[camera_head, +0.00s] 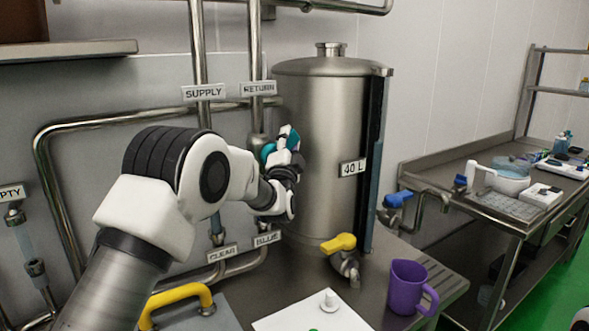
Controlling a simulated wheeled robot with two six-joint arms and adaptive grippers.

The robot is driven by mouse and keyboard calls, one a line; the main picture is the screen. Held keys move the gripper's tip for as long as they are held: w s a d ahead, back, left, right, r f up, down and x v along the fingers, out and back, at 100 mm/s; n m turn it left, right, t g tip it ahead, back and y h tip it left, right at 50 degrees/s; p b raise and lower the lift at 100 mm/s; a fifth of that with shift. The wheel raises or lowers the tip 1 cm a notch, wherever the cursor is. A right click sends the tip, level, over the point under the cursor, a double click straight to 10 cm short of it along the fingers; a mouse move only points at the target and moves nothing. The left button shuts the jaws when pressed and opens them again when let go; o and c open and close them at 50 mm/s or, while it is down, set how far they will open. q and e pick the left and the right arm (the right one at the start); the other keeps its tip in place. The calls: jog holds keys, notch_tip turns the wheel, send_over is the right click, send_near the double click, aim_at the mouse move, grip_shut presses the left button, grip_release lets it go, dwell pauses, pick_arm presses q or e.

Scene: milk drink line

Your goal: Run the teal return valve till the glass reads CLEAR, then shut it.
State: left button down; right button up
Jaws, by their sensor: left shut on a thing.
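The teal return valve handle (267,152) is on the pipe under the RETURN sign (259,89), mostly hidden by my gripper. My left gripper (287,142) is at this handle and shut on it. How far the handle is turned cannot be told. Below, a CLEAR sign (222,252) stands under the supply pipe and a BLUE sign (267,238) under the return pipe. The glass above the BLUE sign is hidden behind my gripper and wrist.
A steel 40 L tank (322,150) stands just right of my gripper. A yellow-handled tap (339,243), a purple jug (406,287) and a white board (312,313) are in front. A yellow bar handle (178,297) is at the lower left. A blue-handled tap (398,199) is at right.

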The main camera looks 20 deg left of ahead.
aim_at(276, 144)
pick_arm(q)
jog(key=n+y+b, duration=0.3)
jog(key=s+a+r+n+y+b, duration=0.1)
jog(key=n+y+b, duration=0.1)
jog(key=n, duration=0.2)
jog(key=s+r+n+y+b, duration=0.1)
jog(key=n+y+b, duration=0.2)
jog(key=shift+a+y+b, duration=0.3)
jog(key=n+y, duration=0.1)
jog(key=n, duration=0.1)
jog(key=n+g+y+b, duration=0.1)
jog(key=n+y, duration=0.1)
jog(key=n+g+y, duration=0.1)
jog(key=shift+s+a+r+n+y+b, duration=0.3)
jog(key=shift+s+a+n+b, duration=0.05)
jog(key=shift+a+n, duration=0.05)
jog(key=shift+s+a+r+n+g+y+b, duration=0.1)
jog(key=shift+s+n+g+y+b, duration=0.05)
jog(key=shift+n+g+y, duration=0.65)
jog(key=shift+s+a+r+n+g+y+b, duration=0.15)
jog(key=shift+n+g+y, duration=0.35)
jog(key=shift+n, duration=0.5)
jog(key=shift+s+a+f+n+g+y+b, duration=0.15)
jog(key=shift+n+g+y, duration=0.35)
jog(key=shift+n+g, duration=0.35)
jog(key=shift+r, duration=0.1)
